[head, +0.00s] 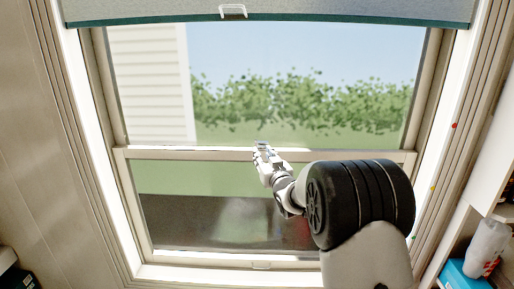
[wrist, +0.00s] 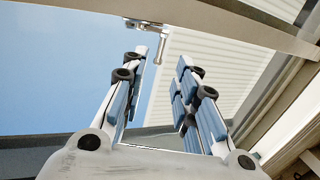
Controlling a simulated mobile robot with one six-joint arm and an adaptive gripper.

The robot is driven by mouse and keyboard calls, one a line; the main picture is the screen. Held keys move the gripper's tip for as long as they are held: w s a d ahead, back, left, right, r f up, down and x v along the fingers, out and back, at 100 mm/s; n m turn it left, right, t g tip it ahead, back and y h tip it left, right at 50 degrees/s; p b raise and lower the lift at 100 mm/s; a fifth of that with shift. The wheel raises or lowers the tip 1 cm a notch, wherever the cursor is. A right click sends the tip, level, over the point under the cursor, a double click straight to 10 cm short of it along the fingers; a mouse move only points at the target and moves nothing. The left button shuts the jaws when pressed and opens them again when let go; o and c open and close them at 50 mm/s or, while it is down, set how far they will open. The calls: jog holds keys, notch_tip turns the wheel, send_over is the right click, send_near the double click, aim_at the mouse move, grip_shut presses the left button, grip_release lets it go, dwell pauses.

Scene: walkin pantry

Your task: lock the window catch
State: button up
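The window catch (wrist: 150,27) is a small metal fitting with a short lever ending in a round knob. It shows at the top of the wrist view, on the pale window rail. The window (head: 265,153) has two sashes, with the meeting rail across its middle. My gripper (wrist: 162,60) is open and empty, and its fingers point at the catch. The catch's knob appears in the gap between the fingertips, a little beyond them; I cannot tell if they touch. In the head view my gripper (head: 263,152) is at the meeting rail and largely hides the catch.
A grey blind (head: 330,10) with a white handle hangs across the window top. Side frames (head: 97,130) border the window. At lower right a shelf holds a white patterned container (head: 486,245) and a blue box (head: 462,277). A hedge and siding show outside.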

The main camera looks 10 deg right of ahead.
aim_at(259, 149)
jog(key=w, duration=0.5)
jog(key=w+a, duration=0.1)
jog(key=w, duration=0.1)
jog(key=shift+w, duration=0.35)
jog(key=shift+c, duration=0.2)
grip_shut()
